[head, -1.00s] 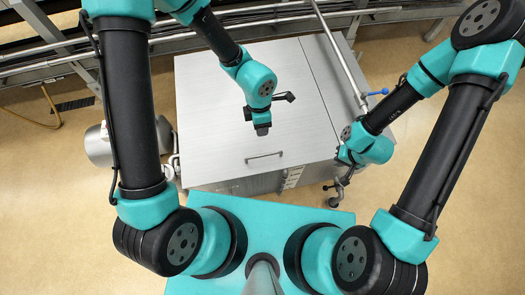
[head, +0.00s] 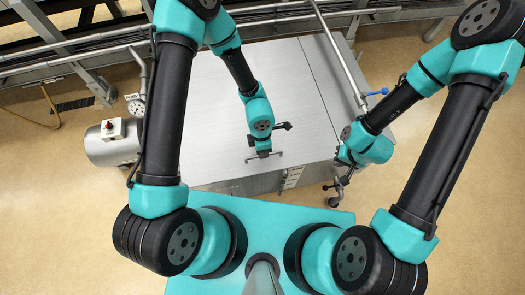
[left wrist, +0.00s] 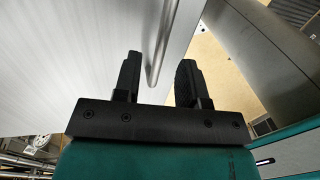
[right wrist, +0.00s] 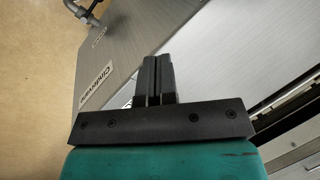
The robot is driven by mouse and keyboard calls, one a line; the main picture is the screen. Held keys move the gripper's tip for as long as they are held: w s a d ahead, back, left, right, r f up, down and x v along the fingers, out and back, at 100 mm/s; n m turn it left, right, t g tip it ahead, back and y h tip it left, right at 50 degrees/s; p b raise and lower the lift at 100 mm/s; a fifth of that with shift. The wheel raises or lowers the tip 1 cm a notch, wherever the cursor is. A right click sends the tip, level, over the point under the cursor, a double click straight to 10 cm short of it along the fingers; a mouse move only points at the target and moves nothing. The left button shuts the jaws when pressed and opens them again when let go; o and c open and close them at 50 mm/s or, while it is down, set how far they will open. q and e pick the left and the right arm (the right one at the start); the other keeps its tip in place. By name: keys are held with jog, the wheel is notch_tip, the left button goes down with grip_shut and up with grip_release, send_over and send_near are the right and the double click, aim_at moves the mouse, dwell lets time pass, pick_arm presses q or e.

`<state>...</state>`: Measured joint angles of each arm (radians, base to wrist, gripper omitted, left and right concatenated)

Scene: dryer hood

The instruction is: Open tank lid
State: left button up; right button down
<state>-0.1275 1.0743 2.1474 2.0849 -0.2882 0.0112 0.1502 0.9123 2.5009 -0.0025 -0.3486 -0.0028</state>
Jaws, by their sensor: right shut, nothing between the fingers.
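The tank is a large brushed-metal box with a flat lid (head: 210,110), which lies closed. A bar handle (head: 278,158) sits near the lid's front edge. My left gripper (head: 264,156) is at this handle, partly hiding it in the head view. In the left wrist view the handle (left wrist: 163,45) runs between the two fingers of the left gripper (left wrist: 157,80), which are apart with gaps beside the bar. My right gripper (head: 342,172) is at the tank's right front corner. In the right wrist view the right gripper (right wrist: 157,80) has its fingers together and empty.
A metal pipe (head: 338,55) with a blue-handled valve (head: 377,92) runs over the tank's right part. A cylindrical motor (head: 108,148) and a gauge (head: 136,108) stand left of the tank. Pipes run along the back. Floor (head: 45,200) is clear at left.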

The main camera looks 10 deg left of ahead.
pick_arm(q)
jog(key=shift+s+d+f, duration=0.1)
jog(key=shift+s+f, duration=0.1)
jog(key=shift+f, duration=0.85)
jog(key=shift+c, duration=0.3)
grip_shut()
